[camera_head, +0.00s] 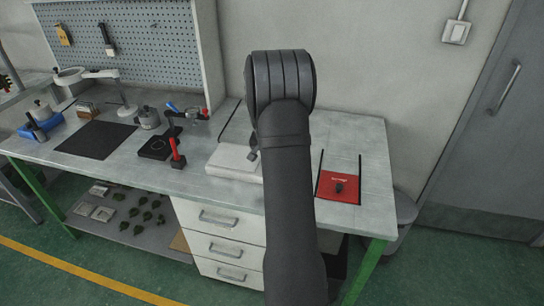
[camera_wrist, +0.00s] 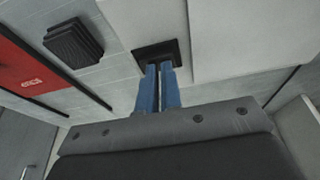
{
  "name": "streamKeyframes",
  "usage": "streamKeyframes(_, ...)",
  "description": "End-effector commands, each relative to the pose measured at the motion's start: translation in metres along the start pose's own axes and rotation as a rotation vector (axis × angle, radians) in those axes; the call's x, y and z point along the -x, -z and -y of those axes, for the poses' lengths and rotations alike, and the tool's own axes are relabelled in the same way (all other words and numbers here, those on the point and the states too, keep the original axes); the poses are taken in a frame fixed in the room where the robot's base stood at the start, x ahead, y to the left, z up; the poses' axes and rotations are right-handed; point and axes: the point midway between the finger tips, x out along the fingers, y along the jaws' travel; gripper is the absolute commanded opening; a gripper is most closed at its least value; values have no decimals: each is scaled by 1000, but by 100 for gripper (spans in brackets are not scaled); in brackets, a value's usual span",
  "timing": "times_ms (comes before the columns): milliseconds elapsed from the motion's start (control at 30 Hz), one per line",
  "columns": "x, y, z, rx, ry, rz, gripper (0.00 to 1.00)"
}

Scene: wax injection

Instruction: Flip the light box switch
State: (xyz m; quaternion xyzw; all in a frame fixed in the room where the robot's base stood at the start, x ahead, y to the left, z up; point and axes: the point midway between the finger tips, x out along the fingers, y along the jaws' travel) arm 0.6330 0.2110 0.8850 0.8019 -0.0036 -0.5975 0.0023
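The light box (camera_head: 232,161) is a flat white slab on the workbench, left of my arm in the head view. It appears as the pale panel (camera_wrist: 235,38) at upper right in the wrist view. A small black square piece (camera_wrist: 153,50), which looks like the switch, lies at the panel's left edge. My gripper (camera_wrist: 158,66) has blue fingers close together with only a thin gap, and nothing shows between them. Its tips overlap the black piece in view; I cannot tell whether they touch it. In the head view my arm hides most of the gripper.
A red mat (camera_head: 334,187) with a black item lies to the right; a ridged black block (camera_wrist: 74,43) shows in the wrist view. A red-handled tool (camera_head: 177,155) stands left of the light box. Drawers (camera_head: 219,240) are below.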

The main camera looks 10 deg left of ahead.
Motion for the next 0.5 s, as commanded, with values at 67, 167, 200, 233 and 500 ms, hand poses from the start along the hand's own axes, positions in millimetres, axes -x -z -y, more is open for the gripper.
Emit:
streamKeyframes(67, -3, -3, 4, 2, 0, 7, 0)
streamKeyframes(167, -2, -3, 4, 1, 0, 7, 0)
streamKeyframes(200, -2, -4, 4, 1, 0, 7, 0)
streamKeyframes(233, -2, -4, 4, 1, 0, 7, 0)
streamKeyframes(500, 8, 0, 5, 1, 1, 4, 0)
